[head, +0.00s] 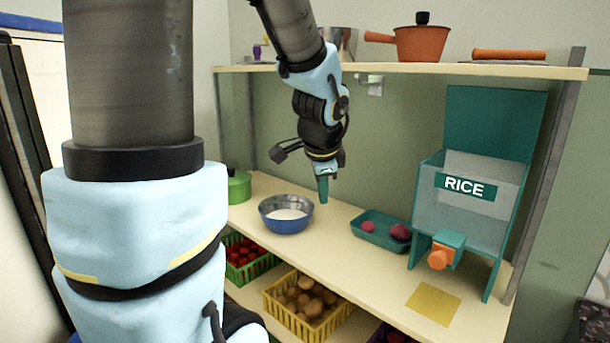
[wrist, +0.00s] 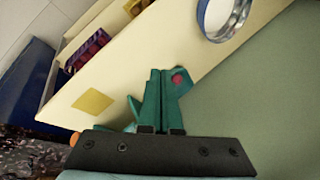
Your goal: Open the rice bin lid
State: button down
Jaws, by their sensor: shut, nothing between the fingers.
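The rice bin (head: 465,215) stands at the right end of the shelf, a clear-fronted box with teal sides and a RICE label. Its teal lid (head: 490,122) stands raised and upright at the back, and the top of the bin looks open. An orange spout (head: 438,257) is low on its front. My gripper (head: 323,196) hangs left of the bin, above the shelf and apart from it, with teal fingers pointing down.
A blue-rimmed bowl (head: 287,222) and a teal tray (head: 378,236) with reddish items stand on the shelf. A yellow square (head: 433,303) lies before the bin. Produce baskets (head: 310,320) sit below. An upper shelf (head: 400,69) holds an orange pot (head: 421,44).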

jog(key=s+a+f+n+g+b, duration=0.1)
jog(key=s+a+f+n+g, duration=0.2)
jog(key=s+a+f+n, duration=0.6)
jog(key=a+f+n, duration=0.1)
jog(key=n, duration=0.5)
jog(key=shift+s+a+g+y, duration=0.3)
jog(key=shift+g, duration=0.1)
